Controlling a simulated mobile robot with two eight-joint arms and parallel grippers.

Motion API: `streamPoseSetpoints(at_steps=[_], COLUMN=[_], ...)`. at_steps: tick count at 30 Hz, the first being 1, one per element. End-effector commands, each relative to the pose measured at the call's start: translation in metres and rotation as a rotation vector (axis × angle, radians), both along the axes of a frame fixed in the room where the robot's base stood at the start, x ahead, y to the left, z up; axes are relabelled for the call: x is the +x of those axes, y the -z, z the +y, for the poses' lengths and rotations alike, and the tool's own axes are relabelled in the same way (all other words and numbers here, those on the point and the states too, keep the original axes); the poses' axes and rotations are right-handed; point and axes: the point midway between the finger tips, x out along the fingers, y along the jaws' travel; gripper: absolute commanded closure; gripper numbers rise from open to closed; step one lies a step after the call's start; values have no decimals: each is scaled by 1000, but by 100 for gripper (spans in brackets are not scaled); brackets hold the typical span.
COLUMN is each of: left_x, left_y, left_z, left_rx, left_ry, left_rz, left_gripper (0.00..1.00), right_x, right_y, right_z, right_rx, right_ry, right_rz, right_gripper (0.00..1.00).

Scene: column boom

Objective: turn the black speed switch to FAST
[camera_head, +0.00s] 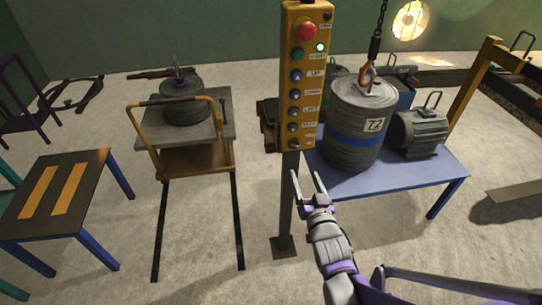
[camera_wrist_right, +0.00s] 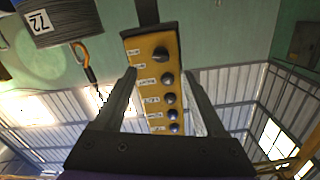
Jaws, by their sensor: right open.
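A yellow control box (camera_head: 302,85) stands on a grey post, with a red button at its top and a column of smaller buttons below. A black knob (camera_head: 293,143), which looks like the speed switch, sits at its lower end; its label is too small to read. In the right wrist view the picture is turned over, and the black knob (camera_wrist_right: 160,53) shows at the upper end of the box (camera_wrist_right: 139,60). My right gripper (camera_head: 308,178) is open and empty, below the box and apart from it. Its fingers (camera_wrist_right: 160,74) frame the box in the wrist view. My left gripper is out of view.
A grey drum marked 72 (camera_head: 357,115) hangs from or rests under a hook (camera_head: 368,75) above a blue table (camera_head: 400,178), beside a motor (camera_head: 420,133). A cart (camera_head: 195,155) with a coil stands on rails at left.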

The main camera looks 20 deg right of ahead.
Motion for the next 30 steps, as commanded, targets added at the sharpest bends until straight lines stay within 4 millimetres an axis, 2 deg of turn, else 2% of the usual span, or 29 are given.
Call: streamPoseSetpoints(at_steps=[5, 8, 15, 21, 30], left_x=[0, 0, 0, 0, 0], left_y=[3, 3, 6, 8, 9], left_z=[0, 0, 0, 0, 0], left_rx=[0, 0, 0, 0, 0], left_ry=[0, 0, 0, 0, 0], left_rz=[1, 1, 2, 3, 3], left_gripper=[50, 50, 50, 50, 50], right_x=[6, 18, 62, 92, 106], right_y=[-1, -1, 0, -1, -1], right_z=[-4, -7, -18, -25, -28], right_rx=[0, 0, 0, 1, 1], right_ry=[4, 3, 3, 3, 3], right_rz=[-30, -29, -28, -27, -27], right_gripper=[28, 28, 28, 28, 28])
